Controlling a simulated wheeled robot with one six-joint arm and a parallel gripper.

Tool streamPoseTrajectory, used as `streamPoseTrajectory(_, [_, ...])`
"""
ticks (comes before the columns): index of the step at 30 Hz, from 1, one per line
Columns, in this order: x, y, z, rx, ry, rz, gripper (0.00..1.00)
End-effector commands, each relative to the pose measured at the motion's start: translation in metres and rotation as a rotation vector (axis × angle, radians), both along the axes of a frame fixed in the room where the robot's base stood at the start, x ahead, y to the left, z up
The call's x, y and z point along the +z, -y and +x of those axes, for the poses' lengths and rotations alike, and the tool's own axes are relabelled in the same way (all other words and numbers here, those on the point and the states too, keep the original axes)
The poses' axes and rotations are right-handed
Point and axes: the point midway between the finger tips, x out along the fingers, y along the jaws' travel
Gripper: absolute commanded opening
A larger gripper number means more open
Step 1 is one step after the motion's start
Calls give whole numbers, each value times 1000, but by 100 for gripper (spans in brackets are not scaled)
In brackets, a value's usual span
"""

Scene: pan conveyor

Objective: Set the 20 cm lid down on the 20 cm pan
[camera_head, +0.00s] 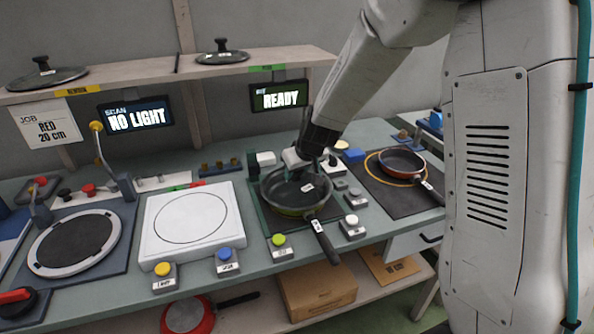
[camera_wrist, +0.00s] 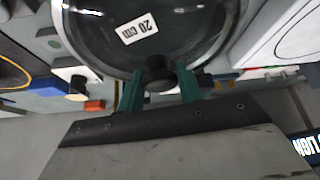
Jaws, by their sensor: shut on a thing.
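My gripper (camera_wrist: 159,88) is shut on the dark knob of a glass lid (camera_wrist: 190,30), which carries a "20 cm" label in the wrist view. In the head view the lid (camera_head: 307,187) is at the dark pan (camera_head: 285,211) on the middle station, below my arm. I cannot tell whether the lid rests on the rim or hovers just above it. This pan has a greenish side and a black handle pointing to the front right; its label is too small to read. A second pan, with an orange side (camera_head: 402,159), sits on the dark mat at right.
Two lids (camera_head: 47,75) (camera_head: 222,55) lie on the upper shelf. Screens read "NO LIGHT" (camera_head: 137,116) and "READY" (camera_head: 280,97). A white scale-like plate (camera_head: 190,217) stands left of the pan. A red pan (camera_head: 188,316) lies on the lower shelf.

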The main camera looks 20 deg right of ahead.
Motion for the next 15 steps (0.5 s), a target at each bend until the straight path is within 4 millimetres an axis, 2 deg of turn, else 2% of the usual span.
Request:
streamPoseTrajectory(5, [1, 0, 0, 0, 1, 0, 0])
streamPoseTrajectory(6, [1, 0, 0, 1, 1, 0, 44])
streamPoseTrajectory(8, [1, 0, 0, 1, 1, 0, 60])
streamPoseTrajectory(15, [0, 0, 0, 1, -1, -1, 61])
